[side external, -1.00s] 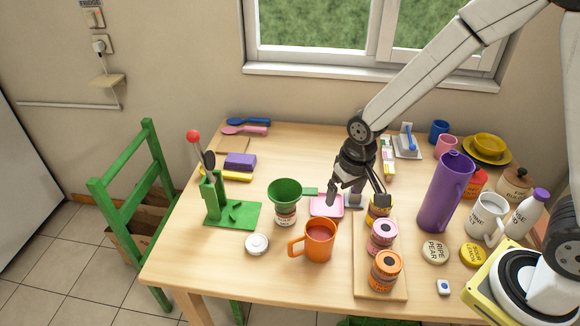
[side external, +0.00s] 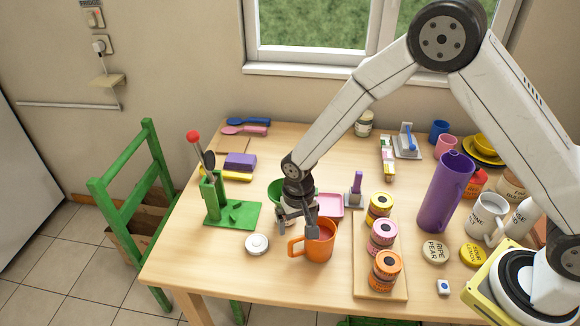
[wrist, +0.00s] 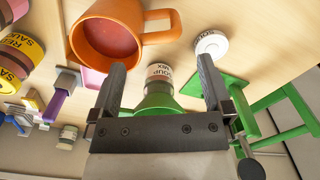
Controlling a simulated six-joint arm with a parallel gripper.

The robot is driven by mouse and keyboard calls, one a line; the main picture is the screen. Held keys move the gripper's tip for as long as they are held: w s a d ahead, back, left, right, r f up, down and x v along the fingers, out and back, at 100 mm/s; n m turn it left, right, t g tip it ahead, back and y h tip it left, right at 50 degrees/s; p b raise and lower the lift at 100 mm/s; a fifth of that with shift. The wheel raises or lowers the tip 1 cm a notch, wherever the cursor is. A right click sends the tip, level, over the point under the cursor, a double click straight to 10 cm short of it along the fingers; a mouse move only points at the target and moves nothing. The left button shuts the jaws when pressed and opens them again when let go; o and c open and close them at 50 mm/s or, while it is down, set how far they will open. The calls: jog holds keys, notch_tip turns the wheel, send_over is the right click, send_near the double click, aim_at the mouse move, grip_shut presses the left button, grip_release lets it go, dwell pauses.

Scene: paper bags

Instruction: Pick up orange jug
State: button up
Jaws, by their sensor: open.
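The orange jug (side external: 320,243) stands upright near the front middle of the table, with its handle (side external: 295,246) toward the left. In the wrist view the jug (wrist: 88,42) is at upper left, with pinkish-red contents and its handle toward the right. My gripper (side external: 297,230) is open and just above the jug's left side, by the handle. In the wrist view my gripper (wrist: 162,78) has nothing between its fingers. The fingers point past the jug, and I cannot tell whether one touches it.
A green funnel (side external: 275,190) on a jar (wrist: 160,72) stands behind my gripper. A white lid (side external: 257,244) lies left of the jug. A wooden board (side external: 364,283) with several jars is to the right. A pink tray (side external: 330,205) is behind. The front left table is clear.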

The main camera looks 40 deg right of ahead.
aim_at(297, 241)
jog(key=shift+f, duration=1.15)
jog(key=shift+f, duration=0.1)
jog(key=shift+s+f, duration=0.1)
jog(key=shift+f, duration=2.4)
grip_shut()
